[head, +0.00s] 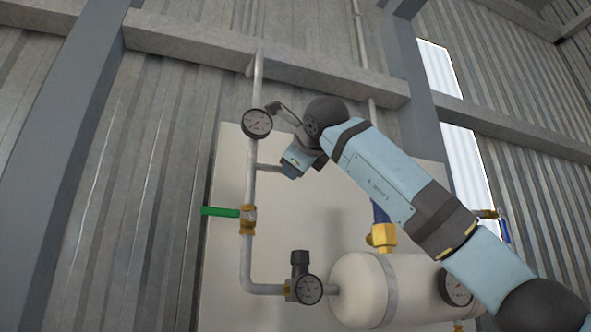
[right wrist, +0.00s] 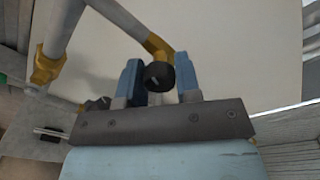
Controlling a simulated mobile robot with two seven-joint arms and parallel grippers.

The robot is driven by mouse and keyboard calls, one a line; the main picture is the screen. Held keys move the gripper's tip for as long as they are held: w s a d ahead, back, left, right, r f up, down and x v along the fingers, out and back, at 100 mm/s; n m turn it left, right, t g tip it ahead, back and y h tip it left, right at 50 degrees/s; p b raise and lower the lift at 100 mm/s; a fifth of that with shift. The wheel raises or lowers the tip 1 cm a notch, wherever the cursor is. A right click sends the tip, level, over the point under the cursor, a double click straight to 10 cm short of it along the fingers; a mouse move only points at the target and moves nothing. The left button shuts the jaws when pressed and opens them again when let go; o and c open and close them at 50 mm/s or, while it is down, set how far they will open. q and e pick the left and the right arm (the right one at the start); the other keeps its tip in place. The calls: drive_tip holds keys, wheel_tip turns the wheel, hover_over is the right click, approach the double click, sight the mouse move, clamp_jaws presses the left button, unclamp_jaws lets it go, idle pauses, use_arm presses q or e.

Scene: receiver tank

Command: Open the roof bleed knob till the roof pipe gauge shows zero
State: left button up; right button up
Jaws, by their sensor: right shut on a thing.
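My right gripper (head: 287,170) is up beside this pipe, below and right of the gauge, at a short side branch. In the right wrist view, my right gripper (right wrist: 160,85) has its blue fingers on either side of a small black knob (right wrist: 158,76) and is shut on it. A brass elbow (right wrist: 158,46) shows just behind the knob. The knob is hidden in the head view. My left gripper is not in view.
A brass valve with a green lever (head: 220,211) sits lower on the pipe. Below are a regulator gauge (head: 308,290) and a cream tank (head: 362,290) with its own gauge (head: 457,288). A steel beam (head: 190,45) crosses above. A pale backboard (head: 300,230) stands behind.

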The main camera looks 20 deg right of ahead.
drive_tip(key=m+b, duration=0.1)
drive_tip(key=m, duration=0.1)
drive_tip(key=shift+f+m, duration=0.2)
drive_tip(key=shift+m, duration=0.2)
drive_tip(key=m+b, duration=0.1)
drive_tip(key=m, duration=0.2)
drive_tip(key=shift+y, duration=0.4)
drive_tip(key=m+b, duration=0.2)
drive_tip(key=m, duration=0.2)
drive_tip(key=shift+m+y+b, duration=0.4)
drive_tip(key=shift+m+b, duration=0.15)
drive_tip(key=shift+m, duration=0.75)
drive_tip(key=shift+a, duration=0.1)
drive_tip(key=shift+r, duration=0.1)
drive_tip(key=o, duration=0.9)
